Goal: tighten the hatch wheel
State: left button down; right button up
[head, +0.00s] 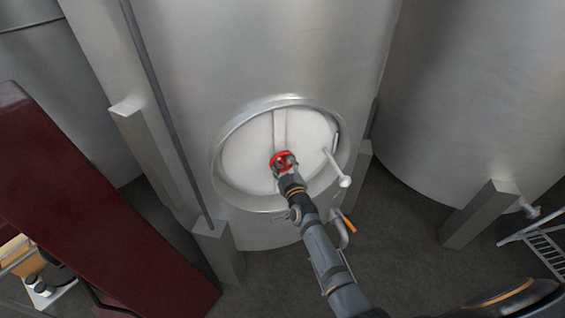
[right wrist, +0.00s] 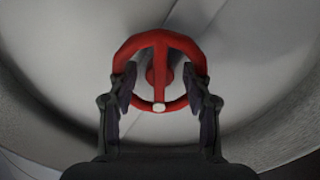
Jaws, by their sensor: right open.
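The red hatch wheel (head: 283,160) sits at the middle of the round pale hatch door (head: 245,158) on the steel tank. My right gripper (head: 287,168) reaches up to the wheel from below and partly hides it in the head view. The fingers of my right gripper (right wrist: 160,88) are open, one on each side of the wheel's lower half. I cannot tell whether they touch the rim. My left gripper is out of view.
A white-ended handle (head: 344,181) sticks out at the hatch's right edge. A pipe valve with an orange lever (head: 349,225) is below the hatch. Steel legs flank the tank (head: 300,60). A dark red beam (head: 90,200) stands at left.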

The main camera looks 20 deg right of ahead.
grip_shut()
